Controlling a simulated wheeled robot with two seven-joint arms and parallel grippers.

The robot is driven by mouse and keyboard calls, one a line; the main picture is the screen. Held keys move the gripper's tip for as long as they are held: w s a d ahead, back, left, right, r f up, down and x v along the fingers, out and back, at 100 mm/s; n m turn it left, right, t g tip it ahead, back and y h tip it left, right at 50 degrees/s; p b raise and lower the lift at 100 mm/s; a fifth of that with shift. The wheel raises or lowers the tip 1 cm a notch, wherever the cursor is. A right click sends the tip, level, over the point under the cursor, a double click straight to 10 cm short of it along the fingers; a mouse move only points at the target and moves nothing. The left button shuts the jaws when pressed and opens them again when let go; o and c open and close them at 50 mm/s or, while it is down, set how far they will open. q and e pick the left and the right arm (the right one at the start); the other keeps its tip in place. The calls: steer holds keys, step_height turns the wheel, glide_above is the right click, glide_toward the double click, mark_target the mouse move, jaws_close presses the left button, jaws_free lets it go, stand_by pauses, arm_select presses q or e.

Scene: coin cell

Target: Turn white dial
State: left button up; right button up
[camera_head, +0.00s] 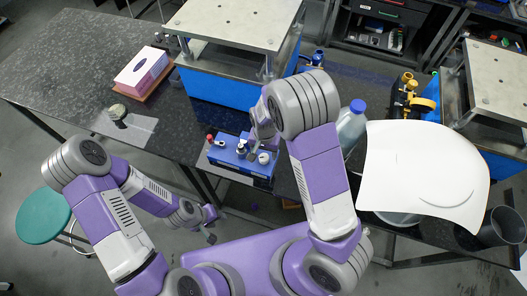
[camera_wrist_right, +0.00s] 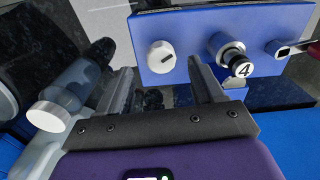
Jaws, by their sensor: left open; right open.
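The white dial (camera_wrist_right: 161,56) is a round knob with a dark slot mark on the face of a blue box (camera_wrist_right: 185,22). In the head view the dial (camera_head: 264,158) is at the right end of the blue box (camera_head: 228,157) on the dark bench. My right gripper (camera_wrist_right: 162,72) is open, its fingertips on either side of the dial's line, just short of it; contact cannot be told. In the head view my right arm partly hides this gripper. My left gripper (camera_head: 210,226) is open and empty, low on the left, away from the box.
A black knob marked 4 (camera_wrist_right: 232,60) sits right of the dial, close to my right finger. A bottle with a blue cap (camera_head: 352,125) stands right of my right arm. A tissue box (camera_head: 143,67) is at back left.

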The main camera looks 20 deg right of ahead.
mark_target(264, 157)
steer(key=shift+w+f, duration=0.1)
steer(key=shift+f, duration=1.85)
steer(key=c, duration=1.1)
steer(key=shift+o, duration=0.2)
steer(key=shift+n, duration=0.4)
steer(key=n+b, duration=0.2)
steer(key=n, duration=0.3)
steer(key=shift+w+n+b, duration=0.1)
steer(key=shift+n+b, duration=0.2)
steer(key=shift+b, duration=0.05)
steer(key=n+b, duration=0.2)
steer(key=n, duration=0.3)
steer(key=shift+n, duration=0.3)
